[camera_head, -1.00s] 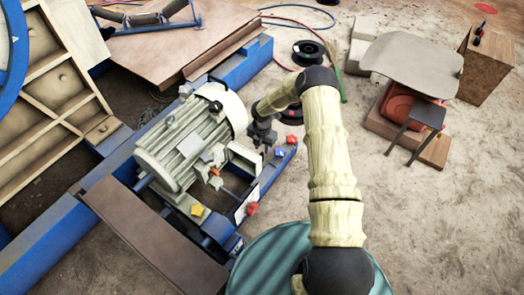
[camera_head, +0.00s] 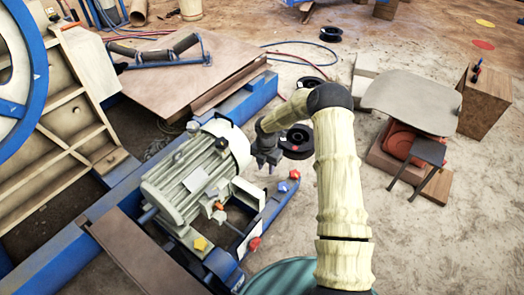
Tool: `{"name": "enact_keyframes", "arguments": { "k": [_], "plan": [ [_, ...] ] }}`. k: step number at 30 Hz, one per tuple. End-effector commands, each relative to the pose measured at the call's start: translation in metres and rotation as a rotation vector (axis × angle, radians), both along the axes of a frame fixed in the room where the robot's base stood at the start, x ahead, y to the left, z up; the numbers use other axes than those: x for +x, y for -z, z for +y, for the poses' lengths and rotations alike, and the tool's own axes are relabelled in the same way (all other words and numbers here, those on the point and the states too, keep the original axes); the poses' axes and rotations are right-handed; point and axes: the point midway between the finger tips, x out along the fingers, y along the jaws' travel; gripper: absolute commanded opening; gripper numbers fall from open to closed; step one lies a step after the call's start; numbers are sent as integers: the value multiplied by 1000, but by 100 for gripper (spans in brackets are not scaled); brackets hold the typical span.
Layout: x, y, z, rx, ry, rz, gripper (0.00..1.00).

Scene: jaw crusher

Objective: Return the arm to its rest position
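My arm rises from the bottom of the head view, with its pale covered links bending over at the top toward the left. My gripper (camera_head: 268,165) hangs at the end, pointing down, just right of the grey electric motor (camera_head: 192,172). It is small and dark, and I cannot make out whether its fingers are open or shut. I see nothing clearly held in it. The motor sits on the blue frame with red, blue and yellow knobs (camera_head: 254,243) near its right end.
A grey-topped stand with a red item (camera_head: 400,142) and a wooden box (camera_head: 487,100) are at right. Black spools (camera_head: 297,140) lie behind the gripper. A crusher wheel (camera_head: 18,75) stands at left. Brown plates (camera_head: 165,75) lie at the back. Floor at lower right is clear.

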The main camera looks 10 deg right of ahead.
Motion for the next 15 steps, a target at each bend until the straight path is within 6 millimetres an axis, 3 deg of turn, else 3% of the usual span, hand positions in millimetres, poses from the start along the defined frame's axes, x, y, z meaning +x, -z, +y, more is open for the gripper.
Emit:
{"name": "enact_keyframes", "arguments": {
  "k": [8, 15],
  "plan": [
    [-1, -4, 0, -2, 18, -2, 33],
    [-18, -43, 3, -16, 211, -14, 33]
  ]
}}
